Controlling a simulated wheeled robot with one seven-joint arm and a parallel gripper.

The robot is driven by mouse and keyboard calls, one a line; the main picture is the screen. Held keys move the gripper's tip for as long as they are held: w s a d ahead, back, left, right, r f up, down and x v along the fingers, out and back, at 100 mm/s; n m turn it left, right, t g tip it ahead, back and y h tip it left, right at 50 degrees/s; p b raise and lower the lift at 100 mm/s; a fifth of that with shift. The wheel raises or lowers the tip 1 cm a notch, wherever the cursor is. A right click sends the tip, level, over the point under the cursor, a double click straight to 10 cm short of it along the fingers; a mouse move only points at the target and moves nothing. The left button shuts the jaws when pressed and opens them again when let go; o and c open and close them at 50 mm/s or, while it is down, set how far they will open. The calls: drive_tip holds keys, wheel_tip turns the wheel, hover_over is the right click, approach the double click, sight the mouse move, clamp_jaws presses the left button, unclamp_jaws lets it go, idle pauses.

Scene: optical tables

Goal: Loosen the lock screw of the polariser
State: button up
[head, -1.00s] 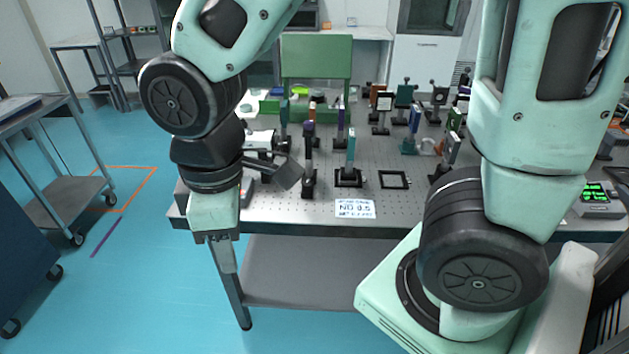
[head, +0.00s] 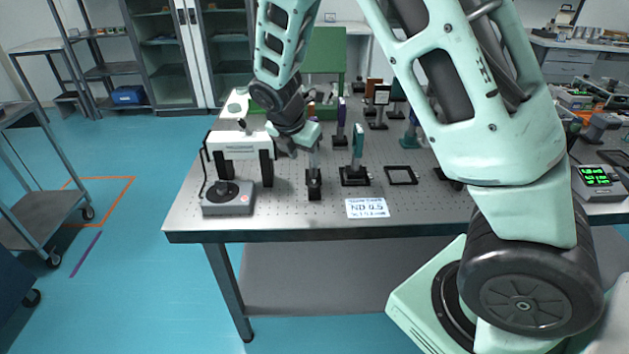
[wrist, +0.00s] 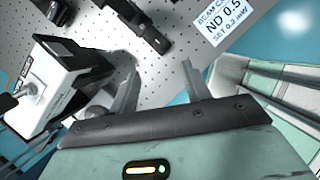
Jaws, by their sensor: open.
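Several post-mounted optics stand on the perforated table; I cannot tell which is the polariser, and no lock screw can be made out. One slim post mount (head: 314,182) stands near the front, its top hidden by my wrist. A teal plate mount (head: 358,142) stands to its right, and a purple-topped mount (head: 342,112) behind. My gripper (wrist: 158,74) is open and empty, its two fingers spread over the table. In the wrist view, a dark mount (wrist: 150,33) lies beyond the fingertips, apart from them. In the head view my wrist is above and behind the front post, fingers mostly hidden.
A white device (head: 238,146) with dark legs and a grey control box (head: 228,198) with a black knob stand at the table's left. It shows left of my fingers in the wrist view (wrist: 65,75). An "ND 0.5" card (head: 367,208) and an empty black frame (head: 401,175) lie nearby.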

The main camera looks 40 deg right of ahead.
sight(314, 184)
drive_tip(key=p+x, duration=0.1)
drive_tip(key=x, duration=1.1)
drive_tip(key=shift+f, duration=0.2)
drive_tip(key=shift+c, duration=0.3)
drive_tip(key=c, duration=0.9)
